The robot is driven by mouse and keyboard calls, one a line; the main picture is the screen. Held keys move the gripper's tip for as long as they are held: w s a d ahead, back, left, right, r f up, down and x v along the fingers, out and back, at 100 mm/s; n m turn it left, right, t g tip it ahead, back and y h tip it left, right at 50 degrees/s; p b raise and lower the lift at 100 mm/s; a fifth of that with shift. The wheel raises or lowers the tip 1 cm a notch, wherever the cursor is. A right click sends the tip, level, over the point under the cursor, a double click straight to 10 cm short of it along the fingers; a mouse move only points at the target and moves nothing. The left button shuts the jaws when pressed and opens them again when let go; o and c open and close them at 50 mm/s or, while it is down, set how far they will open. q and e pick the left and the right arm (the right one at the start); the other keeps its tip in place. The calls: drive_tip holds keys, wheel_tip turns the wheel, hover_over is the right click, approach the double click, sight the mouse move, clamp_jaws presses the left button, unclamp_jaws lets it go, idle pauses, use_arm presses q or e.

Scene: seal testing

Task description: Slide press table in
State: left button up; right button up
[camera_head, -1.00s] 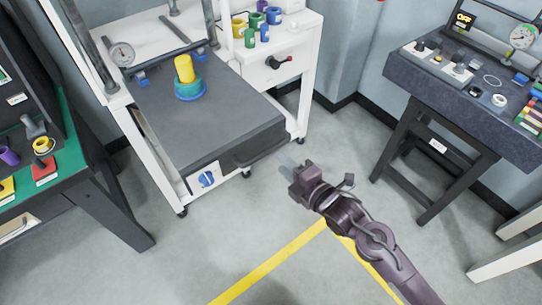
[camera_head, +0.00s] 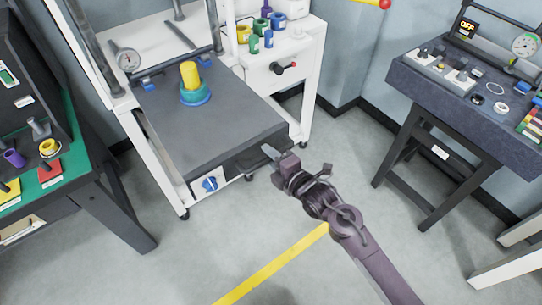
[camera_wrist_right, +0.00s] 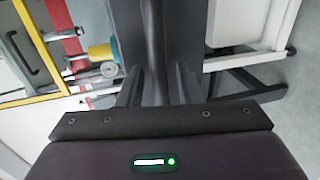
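The press table (camera_head: 226,125) is a dark grey slab pulled out toward me from the white press frame. A teal ring part (camera_head: 195,95) with a yellow cylinder (camera_head: 189,73) upright in it stands on the slab. My right gripper (camera_head: 271,154) is at the slab's front edge, at the dark handle, which it partly hides. In the right wrist view the dark handle bar (camera_wrist_right: 155,45) runs between my two fingers, with a narrow gap showing on each side. The fingers look open around the bar. My left gripper is not in view.
A green-topped bench (camera_head: 75,178) stands at the left, a dark workbench (camera_head: 440,100) at the right. A white cabinet (camera_head: 285,75) with a dark-handled, red-tipped lever stands beside the press. The floor in front is clear, with a yellow line (camera_head: 270,265).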

drive_tip(key=shift+c, duration=0.4)
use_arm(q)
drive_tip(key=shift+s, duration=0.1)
use_arm(e)
clamp_jaws()
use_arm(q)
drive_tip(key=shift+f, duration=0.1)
use_arm(e)
drive_tip(key=shift+w, duration=0.1)
